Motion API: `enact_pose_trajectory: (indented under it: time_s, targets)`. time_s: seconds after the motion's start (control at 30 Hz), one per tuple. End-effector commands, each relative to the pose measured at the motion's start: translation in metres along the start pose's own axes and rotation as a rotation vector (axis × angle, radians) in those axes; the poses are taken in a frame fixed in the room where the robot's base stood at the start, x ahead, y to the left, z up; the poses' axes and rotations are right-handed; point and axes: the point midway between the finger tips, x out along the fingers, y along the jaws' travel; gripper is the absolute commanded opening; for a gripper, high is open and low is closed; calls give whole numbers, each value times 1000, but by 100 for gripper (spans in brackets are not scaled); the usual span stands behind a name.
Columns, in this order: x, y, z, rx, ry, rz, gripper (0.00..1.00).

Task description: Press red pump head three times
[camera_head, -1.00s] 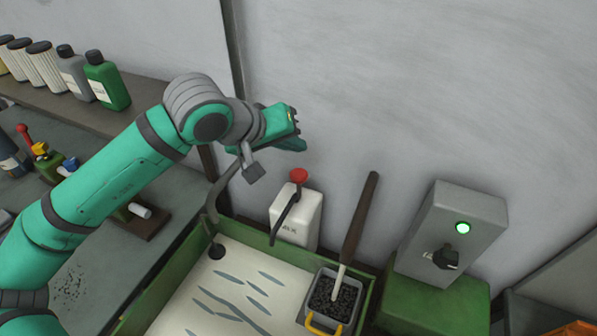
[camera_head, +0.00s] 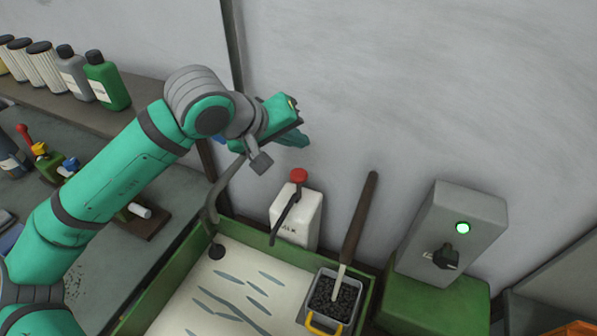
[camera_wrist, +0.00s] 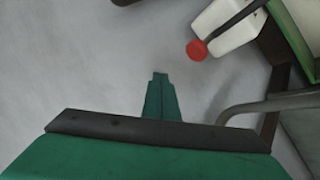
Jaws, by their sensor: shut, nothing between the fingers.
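The red pump head (camera_head: 299,175) tops a white bottle (camera_head: 298,215) with a dark spout, standing against the wall behind the green-rimmed tray. My gripper (camera_head: 303,139) is shut and empty, above the pump head and apart from it. In the wrist view the red pump head (camera_wrist: 197,50) shows up and to the right of my gripper's closed fingertips (camera_wrist: 160,76), with a visible gap between them. The white bottle (camera_wrist: 232,25) is partly cut off by the top edge there.
A grey curved pipe (camera_head: 214,205) rises left of the bottle. A grey box of dark granules (camera_head: 335,298) with a long brown handle (camera_head: 360,220) stands to the right. A grey switch box (camera_head: 452,230) with a lit green lamp is farther right.

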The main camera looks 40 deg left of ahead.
Motion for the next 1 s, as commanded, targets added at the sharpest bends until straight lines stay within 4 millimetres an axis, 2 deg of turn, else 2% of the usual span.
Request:
enact_pose_trajectory:
  time_s: [0.13, 0.3, 0.47, 0.7, 0.83, 1.0]
  targets:
    - [-6, 16, -6, -215, -2, 19, 0]
    - [-14, 25, -12, -513, -12, 29, 0]
    - [-19, 26, -15, -805, -31, 29, 0]
    - [-22, 18, -15, -1181, -64, 7, 0]
    - [-22, 13, -14, -1301, -74, -5, 0]
    - [-22, 10, -13, -1363, -77, -13, 0]
